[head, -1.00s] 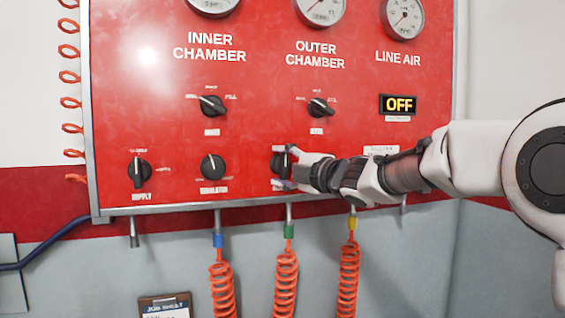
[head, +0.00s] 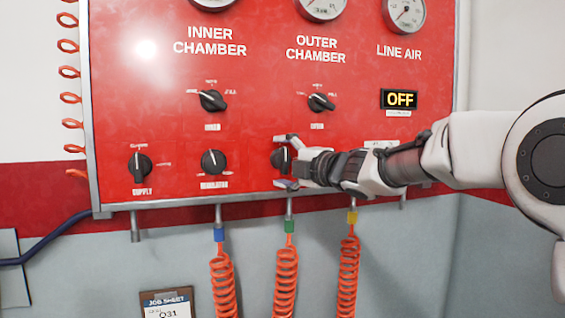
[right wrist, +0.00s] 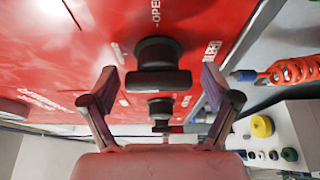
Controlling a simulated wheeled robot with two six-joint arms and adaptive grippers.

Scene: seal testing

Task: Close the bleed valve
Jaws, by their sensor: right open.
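The bleed valve knob (head: 278,159) is the black knob at the right of the lower row on the red panel. In the right wrist view its black bar handle (right wrist: 158,83) lies crosswise to the OPEN mark. My right gripper (head: 287,162) is open, with one finger above and one below the knob. In the right wrist view the open fingers (right wrist: 160,82) are on either side of the handle with gaps, not visibly touching it. The gripper partly hides the knob in the head view. My left gripper is not in view.
The regulator knob (head: 214,162) and supply knob (head: 139,167) are to the left. The inner chamber knob (head: 212,100) and outer chamber knob (head: 320,103) are above. Orange coiled hoses (head: 286,280) hang below the panel (head: 250,130). An OFF display (head: 399,99) is at the upper right.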

